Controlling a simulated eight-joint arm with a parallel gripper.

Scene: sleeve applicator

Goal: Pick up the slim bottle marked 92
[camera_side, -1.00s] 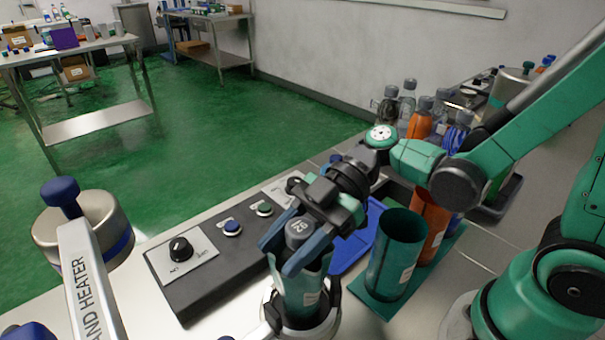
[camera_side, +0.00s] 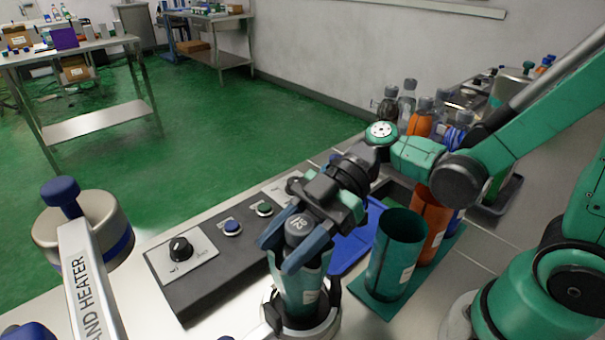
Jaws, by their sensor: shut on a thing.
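A slim bottle with a grey cap (camera_side: 299,227) stands upright in a ring-shaped holder (camera_side: 322,327) at the bottom centre. The cap bears a two-digit mark; it is turned and small, so I cannot read it surely as 92. A teal sleeve (camera_side: 302,290) with a pale label surrounds the bottle's body. My gripper (camera_side: 289,246) comes from the upper right and is shut on the bottle, with a blue finger on each side just below the cap. The fingers and sleeve hide much of the bottle, and the holder hides its base.
A teal open sleeve (camera_side: 395,255) and an orange one (camera_side: 429,218) stand on a green mat just right. A control box (camera_side: 205,282) with a knob and buttons lies left. The heater arm (camera_side: 82,275) is at far left. Several bottles (camera_side: 407,98) stand behind.

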